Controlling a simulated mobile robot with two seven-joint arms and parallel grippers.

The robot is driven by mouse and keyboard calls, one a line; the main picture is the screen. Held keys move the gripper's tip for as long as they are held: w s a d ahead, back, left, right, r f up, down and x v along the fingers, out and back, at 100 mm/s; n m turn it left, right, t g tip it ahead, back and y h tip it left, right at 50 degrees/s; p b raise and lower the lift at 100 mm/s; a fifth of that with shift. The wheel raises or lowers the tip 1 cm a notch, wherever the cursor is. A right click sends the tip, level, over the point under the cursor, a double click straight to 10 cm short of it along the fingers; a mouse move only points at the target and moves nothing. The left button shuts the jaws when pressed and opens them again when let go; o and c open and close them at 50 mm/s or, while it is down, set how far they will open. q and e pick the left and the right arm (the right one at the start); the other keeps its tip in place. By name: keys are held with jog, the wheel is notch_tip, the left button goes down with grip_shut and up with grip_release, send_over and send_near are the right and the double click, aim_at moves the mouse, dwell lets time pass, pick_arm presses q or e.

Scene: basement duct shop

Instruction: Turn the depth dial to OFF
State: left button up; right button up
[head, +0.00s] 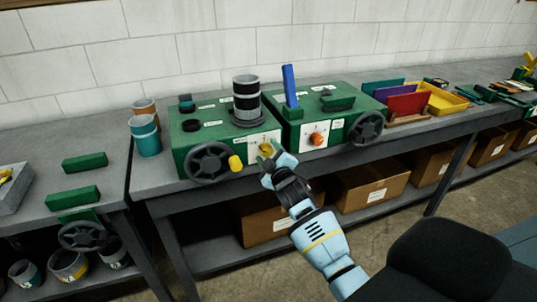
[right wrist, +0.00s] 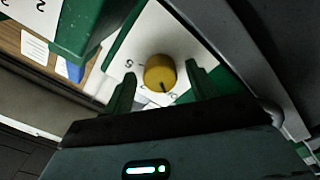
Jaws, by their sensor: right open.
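A yellow dial (right wrist: 160,73) sits on a white marked plate (right wrist: 145,38) in the right wrist view, between the open fingers of my right gripper (right wrist: 161,69). A gap shows on each side of it. A dark line on the dial points down toward a partly hidden mark. In the head view the yellow dial (head: 265,147) is on the front of the left green machine (head: 190,135), partly covered by my right gripper (head: 272,157). An orange dial (head: 317,139) sits on the right green machine (head: 340,113). I cannot read which plate says depth. My left gripper is not in view.
A black handwheel (head: 211,163) and a yellow knob (head: 235,163) stick out left of the dial. Another handwheel (head: 367,129) is at right. A black-and-grey cylinder (head: 246,98) and a blue upright piece (head: 290,85) stand on the machines. Cardboard boxes (head: 370,186) are below.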

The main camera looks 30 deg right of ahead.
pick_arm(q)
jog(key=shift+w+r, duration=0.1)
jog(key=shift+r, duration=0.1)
pick_arm(e)
jog(key=v, duration=0.7)
jog(key=shift+s, duration=0.4)
jog(key=shift+a, duration=0.1)
